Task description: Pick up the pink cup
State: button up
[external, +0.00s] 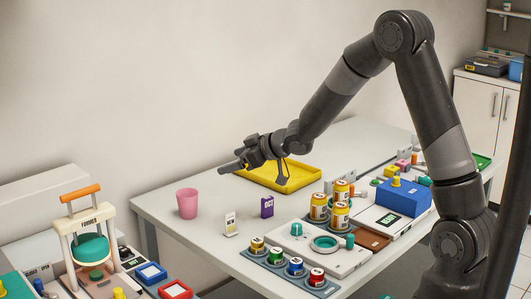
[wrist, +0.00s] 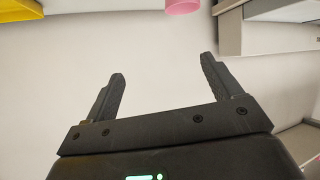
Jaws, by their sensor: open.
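The pink cup (external: 187,203) stands upright on the white table near its left end in the external view. Part of it shows at the top edge of the wrist view (wrist: 183,6), beyond my fingers. My gripper (wrist: 163,85) is open and empty, with its two dark fingers spread. In the external view my gripper (external: 232,167) is above the table, to the right of and higher than the cup, apart from it. One fingertip points left toward the cup's side.
A yellow tray (external: 312,180) lies behind and under my wrist. A small white card (external: 230,223) and a purple box (external: 267,206) stand to the cup's right. Several labelled jars (external: 319,207) stand farther right. The tabletop (external: 165,228) around the cup is mostly clear.

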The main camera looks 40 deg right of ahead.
aim_at(187, 194)
jog(key=w+a+f+y, duration=0.1)
jog(key=w+a+f, duration=0.1)
jog(key=f, duration=0.1)
jog(key=w+a+f+n+y, duration=0.1)
jog(key=w+a+f, duration=0.1)
jog(key=f, duration=0.1)
jog(key=w+a+f+y, duration=0.1)
jog(key=w+a+f, duration=0.1)
jog(key=f, duration=0.1)
jog(key=shift+w+a+f+y, duration=0.25)
jog(key=shift+f+y, duration=0.05)
jog(key=shift+f, duration=0.1)
jog(key=shift+d+x, duration=0.1)
jog(key=shift+x, duration=1.3)
jog(key=shift+d+x, duration=0.15)
jog(key=shift+x, duration=1.2)
jog(key=shift+w+r, duration=0.1)
jog(key=shift+w, duration=0.1)
jog(key=shift+c, duration=0.5)
jog(key=c, duration=0.9)
